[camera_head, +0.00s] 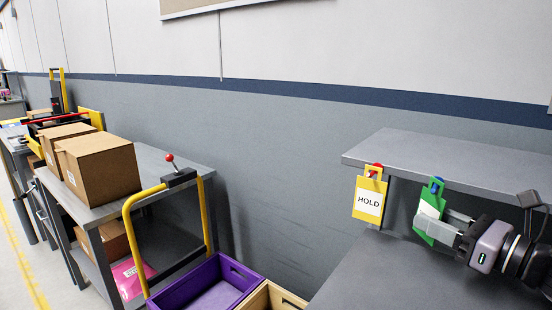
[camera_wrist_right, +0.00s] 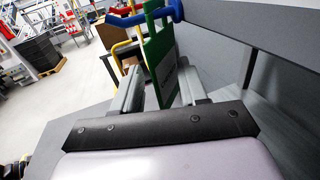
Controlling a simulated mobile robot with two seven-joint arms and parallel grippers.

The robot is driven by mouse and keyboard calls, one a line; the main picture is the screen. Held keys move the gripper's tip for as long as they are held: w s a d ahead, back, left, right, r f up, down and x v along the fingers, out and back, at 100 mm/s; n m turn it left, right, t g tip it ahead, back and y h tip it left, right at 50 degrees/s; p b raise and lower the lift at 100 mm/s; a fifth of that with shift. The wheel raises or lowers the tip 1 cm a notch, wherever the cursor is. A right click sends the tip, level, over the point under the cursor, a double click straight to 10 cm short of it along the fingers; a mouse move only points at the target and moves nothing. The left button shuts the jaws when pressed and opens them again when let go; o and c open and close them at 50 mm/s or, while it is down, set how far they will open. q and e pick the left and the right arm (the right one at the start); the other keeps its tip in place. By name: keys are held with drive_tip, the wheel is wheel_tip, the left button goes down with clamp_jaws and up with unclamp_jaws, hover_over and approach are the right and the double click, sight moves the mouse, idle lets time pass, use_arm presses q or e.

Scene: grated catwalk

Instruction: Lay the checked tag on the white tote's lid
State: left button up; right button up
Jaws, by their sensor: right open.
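A green tag (camera_head: 434,195) with a white label hangs from a blue hook (camera_head: 437,182) under the grey shelf; its wording cannot be read. A yellow tag (camera_head: 369,200) marked HOLD hangs from a red hook to its left. My right gripper (camera_head: 441,226) is open at the green tag's lower part. In the right wrist view the green tag (camera_wrist_right: 158,58) hangs between the two open fingers (camera_wrist_right: 160,92), with no clear grip on it. No white tote or lid shows. My left gripper is not in view.
The grey shelf (camera_head: 460,160) juts out just above the tags, over a grey surface (camera_head: 385,275). A purple crate (camera_head: 240,272) and a wooden crate (camera_head: 262,299) stand at lower middle.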

clamp_jaws()
drive_tip(key=shift+r, duration=0.15)
drive_tip(key=shift+r+p, duration=0.25)
drive_tip(key=shift+p, duration=0.1)
drive_tip(key=shift+s+a, duration=0.15)
idle(0.4)
drive_tip(key=shift+s+a+b, duration=0.35)
drive_tip(key=shift+s+a, duration=0.05)
drive_tip(key=shift+s, duration=0.15)
drive_tip(key=shift+s+a+r, duration=0.1)
drive_tip(key=shift+s, duration=0.05)
